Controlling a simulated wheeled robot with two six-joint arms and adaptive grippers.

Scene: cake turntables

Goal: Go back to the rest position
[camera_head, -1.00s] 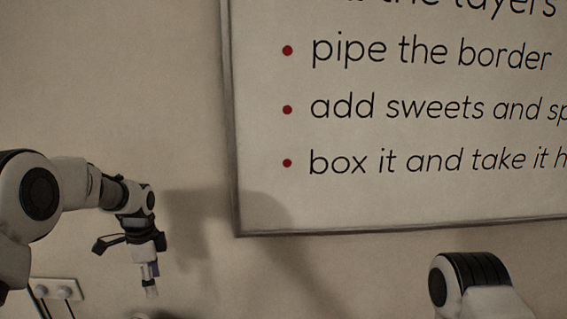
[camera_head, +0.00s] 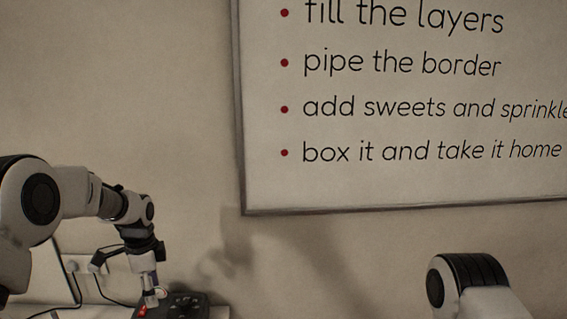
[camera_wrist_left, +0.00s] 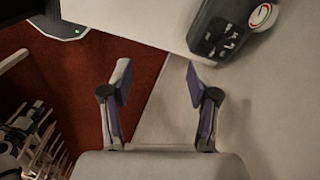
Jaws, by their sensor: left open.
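My left gripper (camera_head: 152,299) hangs pointing down at the lower left of the head view. In the left wrist view my left gripper (camera_wrist_left: 160,74) has its two purple-sided fingers spread apart, with nothing between them. My right arm (camera_head: 468,285) shows only as a white and black joint at the bottom right of the head view. My right gripper is out of view.
A black device with buttons (camera_head: 183,302) lies on a pale counter (camera_head: 218,312) behind the left gripper; the device also shows in the left wrist view (camera_wrist_left: 215,22). A lettered board (camera_head: 400,185) hangs on the wall. Cables run near a wall socket (camera_head: 86,264).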

